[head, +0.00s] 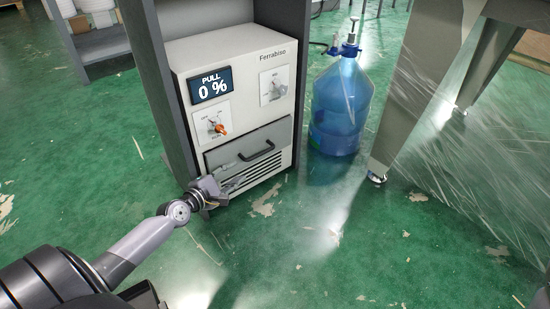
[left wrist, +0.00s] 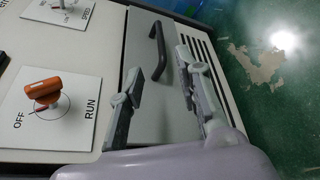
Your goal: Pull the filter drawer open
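The filter drawer (head: 228,151) is a grey panel low on the front of a white machine (head: 240,60), and it looks shut, flush with the front. Its black bar handle (head: 257,152) also shows in the left wrist view (left wrist: 158,52). The machine's display (head: 211,85) reads "PULL 0 %". My left gripper (head: 232,182) is in front of the lower left of the drawer. In the left wrist view, its fingers (left wrist: 160,82) are spread and empty. The handle appears between and beyond them, with no visible contact. My right gripper is not in view.
An orange knob (head: 221,128) sits left above the drawer. Dark cabinet sides (head: 158,100) flank the machine. A blue water bottle (head: 341,105) stands to its right, near a grey metal leg (head: 405,110). The green floor in front is clear apart from scuffs.

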